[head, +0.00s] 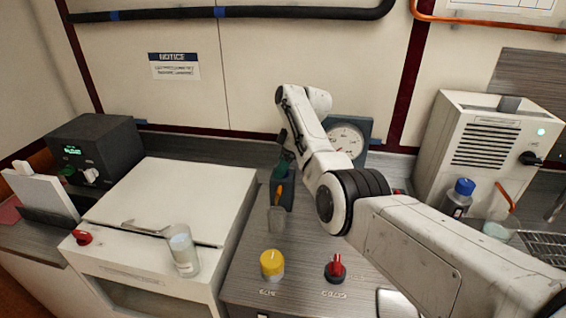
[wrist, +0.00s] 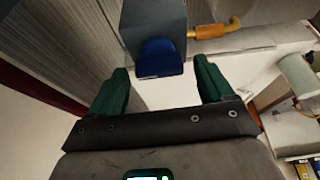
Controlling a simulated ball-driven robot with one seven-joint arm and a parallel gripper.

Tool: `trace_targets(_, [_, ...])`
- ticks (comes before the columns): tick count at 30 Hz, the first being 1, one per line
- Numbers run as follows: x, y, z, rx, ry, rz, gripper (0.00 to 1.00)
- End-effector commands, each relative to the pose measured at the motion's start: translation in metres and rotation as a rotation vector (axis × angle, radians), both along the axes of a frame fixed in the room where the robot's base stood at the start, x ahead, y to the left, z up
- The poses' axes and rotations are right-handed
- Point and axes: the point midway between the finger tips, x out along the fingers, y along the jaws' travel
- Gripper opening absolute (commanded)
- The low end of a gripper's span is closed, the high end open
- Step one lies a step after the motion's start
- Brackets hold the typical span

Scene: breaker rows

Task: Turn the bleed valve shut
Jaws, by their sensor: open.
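A blue-grey valve block (wrist: 154,22) with a blue handle (wrist: 161,58) and a brass spout (wrist: 217,29) shows at the top of the wrist view. I take this as the bleed valve. The block also shows on the counter in the head view (head: 288,198), its spout (head: 278,194) facing forward; its handle is hidden there. My gripper (wrist: 160,75) is open, with one green finger on each side of the blue handle and visible gaps between. In the head view my gripper (head: 281,168) is above and behind the block, partly hidden by my arm.
A grey cup (head: 276,219) stands below the spout. A yellow knob (head: 271,264) and a red knob (head: 336,268) sit in front. A pressure gauge (head: 346,140) is behind. A white box (head: 170,200) bearing a glass (head: 183,250) is left; a blue-capped bottle (head: 458,197) is right.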

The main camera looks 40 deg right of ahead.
Motion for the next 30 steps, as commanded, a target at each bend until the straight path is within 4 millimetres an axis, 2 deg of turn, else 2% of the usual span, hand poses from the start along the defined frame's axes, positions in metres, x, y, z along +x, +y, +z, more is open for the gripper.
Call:
trace_targets(4, [-0.001, -0.002, 0.004, -0.001, -0.002, -0.001, 0.81])
trace_targets(8, [-0.006, -0.006, 0.019, -0.001, -0.002, -0.002, 0.81])
trace_targets(15, [-0.019, -0.017, 0.062, -0.002, -0.004, -0.002, 0.81])
trace_targets(21, [-0.028, -0.024, 0.089, -0.001, -0.002, 0.0, 0.81])
trace_targets(30, [-0.032, -0.026, 0.1, 0.0, 0.0, 0.0, 0.81])
